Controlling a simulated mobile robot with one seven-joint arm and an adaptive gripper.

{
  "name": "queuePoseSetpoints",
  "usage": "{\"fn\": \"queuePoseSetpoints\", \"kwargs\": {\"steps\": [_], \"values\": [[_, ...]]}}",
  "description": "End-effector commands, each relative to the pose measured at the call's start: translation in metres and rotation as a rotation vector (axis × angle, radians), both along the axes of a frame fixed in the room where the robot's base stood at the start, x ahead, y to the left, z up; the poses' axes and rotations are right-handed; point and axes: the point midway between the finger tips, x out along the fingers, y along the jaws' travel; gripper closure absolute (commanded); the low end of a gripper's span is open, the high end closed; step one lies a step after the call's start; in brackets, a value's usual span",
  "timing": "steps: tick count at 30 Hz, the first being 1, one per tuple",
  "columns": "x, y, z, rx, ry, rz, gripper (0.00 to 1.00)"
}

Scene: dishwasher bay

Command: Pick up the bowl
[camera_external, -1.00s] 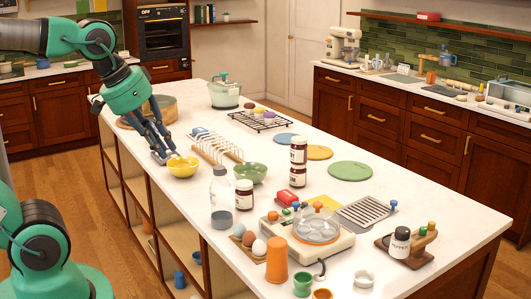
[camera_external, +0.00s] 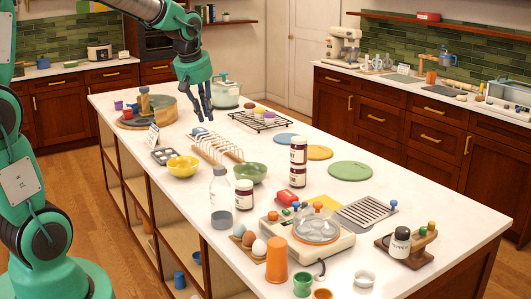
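A yellow bowl (camera_external: 183,167) stands upright on the white island counter, near its left edge. A green bowl (camera_external: 250,174) stands to its right, beside the pale slotted rack (camera_external: 216,147). My gripper (camera_external: 201,116) points down above the far part of the counter, beyond the rack and the yellow bowl. Its fingers look spread apart, with nothing seen between them. It is apart from both bowls.
A dark tin (camera_external: 165,156) sits just behind the yellow bowl. A round wooden tray (camera_external: 145,117) and a lidded pot (camera_external: 225,94) stand farther back. A bottle (camera_external: 221,190) and dark-red jars (camera_external: 244,194) stand near the green bowl.

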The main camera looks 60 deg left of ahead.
Motion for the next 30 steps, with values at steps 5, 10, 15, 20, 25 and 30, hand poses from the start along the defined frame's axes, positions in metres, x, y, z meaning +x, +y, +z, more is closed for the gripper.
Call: {"fn": "queuePoseSetpoints", "kwargs": {"steps": [5,10,15,20,25,30], "values": [[0.025,0.062,-0.027,-0.050,-0.012,0.251,0.87],[0.041,0.122,-0.059,-0.093,-0.029,0.494,0.87],[0.050,0.183,-0.097,-0.130,-0.050,0.735,0.87],[0.051,0.239,-0.135,-0.161,-0.076,0.956,0.87],[0.046,0.284,-0.171,-0.184,-0.099,1.138,0.87],[0.042,0.306,-0.189,-0.194,-0.113,1.232,0.87]]}}
